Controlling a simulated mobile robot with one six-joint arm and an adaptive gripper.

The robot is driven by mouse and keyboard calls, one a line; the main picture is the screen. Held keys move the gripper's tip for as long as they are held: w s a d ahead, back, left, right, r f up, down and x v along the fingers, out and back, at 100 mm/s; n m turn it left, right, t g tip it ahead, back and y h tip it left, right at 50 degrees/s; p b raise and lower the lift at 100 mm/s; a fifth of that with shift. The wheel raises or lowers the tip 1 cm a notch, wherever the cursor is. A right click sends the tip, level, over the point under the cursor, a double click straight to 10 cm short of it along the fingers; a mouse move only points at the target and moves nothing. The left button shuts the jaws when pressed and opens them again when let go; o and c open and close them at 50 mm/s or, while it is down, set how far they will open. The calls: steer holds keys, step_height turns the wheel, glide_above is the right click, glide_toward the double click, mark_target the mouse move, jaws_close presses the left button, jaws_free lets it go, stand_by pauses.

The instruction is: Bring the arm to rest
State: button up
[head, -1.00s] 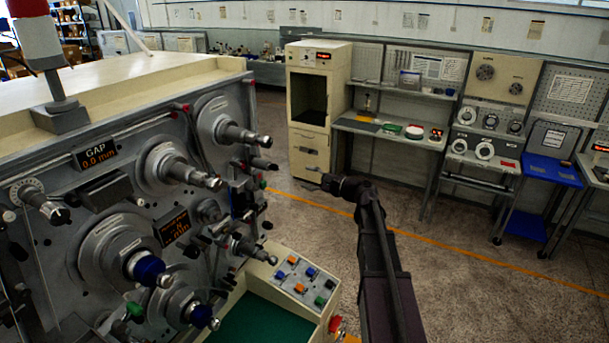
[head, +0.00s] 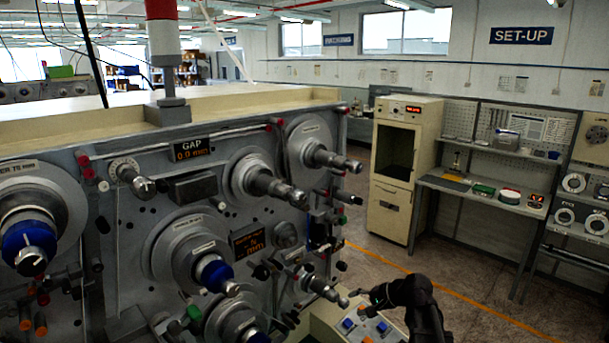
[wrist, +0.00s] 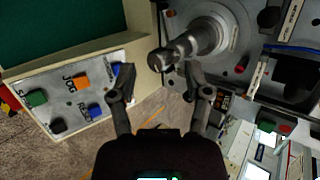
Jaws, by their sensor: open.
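My gripper (wrist: 160,85) is open and empty in the wrist view, its two dark fingers spread apart. A metal spindle (wrist: 188,46) of the winding machine lies beyond the fingertips in that view. In the head view my gripper (head: 362,296) is small and dark at the lower right, in front of the machine's lower right corner and over the control panel. My arm (head: 425,315) runs down from it out of the picture. The winding machine (head: 110,170) fills the left and middle, with several spindles, blue-collared hubs and a display reading GAP 0.0 mm.
The control panel (wrist: 70,95) with several coloured buttons is close to my gripper's left finger in the wrist view. A cream cabinet (head: 400,165) and a workbench (head: 480,190) stand at the back right. Open floor with an orange line (head: 450,290) lies between.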

steer(key=s+d+f+n+g+h+b, duration=0.1)
steer(key=s+f+n+g+h+b, duration=0.1)
steer(key=s+f+n+h+b, duration=0.2)
steer(key=s+f+n+g+h+b, duration=0.3)
steer(key=s+f+b, duration=0.5)
steer(key=s+f, duration=0.4)
step_height(320, 180, down, 5)
steer(key=shift+d+f+n+h+b, duration=0.1)
steer(key=shift+d+n+h+b, duration=0.35)
steer(key=shift+h, duration=0.55)
steer(key=shift+s+a, duration=0.1)
steer(key=shift+s, duration=0.05)
